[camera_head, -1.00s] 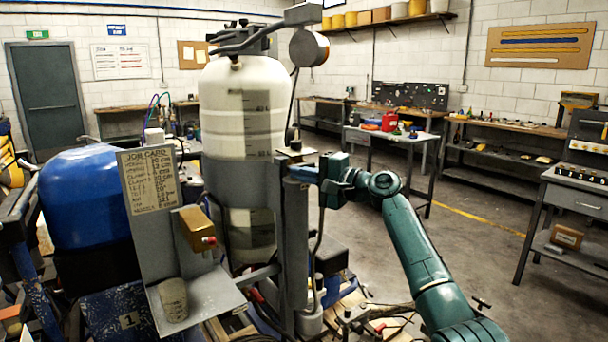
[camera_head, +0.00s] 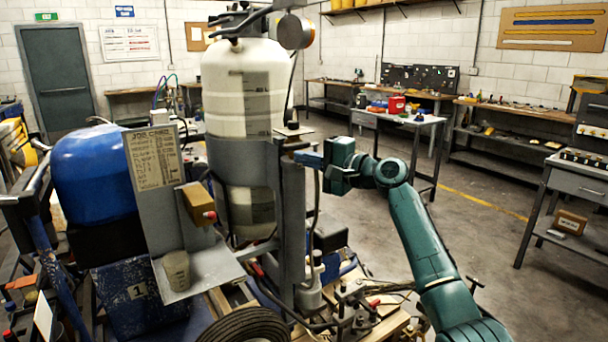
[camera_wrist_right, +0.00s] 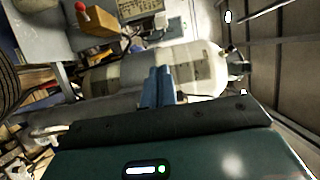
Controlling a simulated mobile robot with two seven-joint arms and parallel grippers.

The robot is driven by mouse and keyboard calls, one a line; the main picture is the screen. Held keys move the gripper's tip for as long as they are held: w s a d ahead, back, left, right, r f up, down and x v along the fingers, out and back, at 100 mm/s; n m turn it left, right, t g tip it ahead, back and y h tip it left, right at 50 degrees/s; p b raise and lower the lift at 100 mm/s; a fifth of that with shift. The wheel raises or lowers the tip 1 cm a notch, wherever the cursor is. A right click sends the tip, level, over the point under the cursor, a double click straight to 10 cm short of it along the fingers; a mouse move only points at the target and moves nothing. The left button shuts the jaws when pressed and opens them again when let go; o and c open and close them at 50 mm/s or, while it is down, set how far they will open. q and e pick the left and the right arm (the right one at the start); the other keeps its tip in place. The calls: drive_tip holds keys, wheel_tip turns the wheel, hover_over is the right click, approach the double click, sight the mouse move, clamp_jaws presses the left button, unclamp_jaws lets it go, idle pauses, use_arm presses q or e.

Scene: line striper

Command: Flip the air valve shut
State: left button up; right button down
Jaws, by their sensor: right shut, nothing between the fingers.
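A brass-coloured block with a red knob (camera_head: 198,205) sits on the grey bracket beside the job card. It also shows at the top left of the right wrist view (camera_wrist_right: 97,19). I cannot tell whether this is the air valve, and no other part is clearly the valve. My right gripper (camera_head: 301,158) has its blue fingers shut and empty, close to the grey post in front of the white tank; contact is unclear. In the right wrist view the shut fingers (camera_wrist_right: 158,75) point toward the white tank (camera_wrist_right: 200,68). My left gripper is not in view.
The striper carries a blue motor cover (camera_head: 92,185), a job card plate (camera_head: 153,158) and a grey cup (camera_head: 176,270). A black tyre (camera_head: 245,328) and hoses lie low in front. Open floor (camera_head: 470,240) lies right of my arm; benches line the walls.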

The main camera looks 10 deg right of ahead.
drive_tip(key=s+a+b, duration=0.1)
drive_tip(key=s+a, duration=0.2)
drive_tip(key=s, duration=0.4)
drive_tip(key=shift+s+a+f, duration=0.2)
drive_tip(key=shift+s, duration=0.05)
drive_tip(key=s+d+f+n+h, duration=0.25)
drive_tip(key=s+f, duration=0.25)
drive_tip(key=f, duration=1)
drive_tip(key=s+d+f+n+h, duration=0.15)
drive_tip(key=s+f+h, duration=0.3)
drive_tip(key=f, duration=1.05)
drive_tip(key=s+d+f+n+h, duration=0.1)
drive_tip(key=s+f+n, duration=0.2)
drive_tip(key=s, duration=0.9)
drive_tip(key=s+d+f+n+g+h, duration=0.1)
drive_tip(key=s+f+n, duration=0.3)
drive_tip(key=s+f, duration=0.6)
drive_tip(key=shift+s+d+f+n+g+h, duration=0.25)
drive_tip(key=shift+s+d+h, duration=0.3)
drive_tip(key=shift+s, duration=0.55)
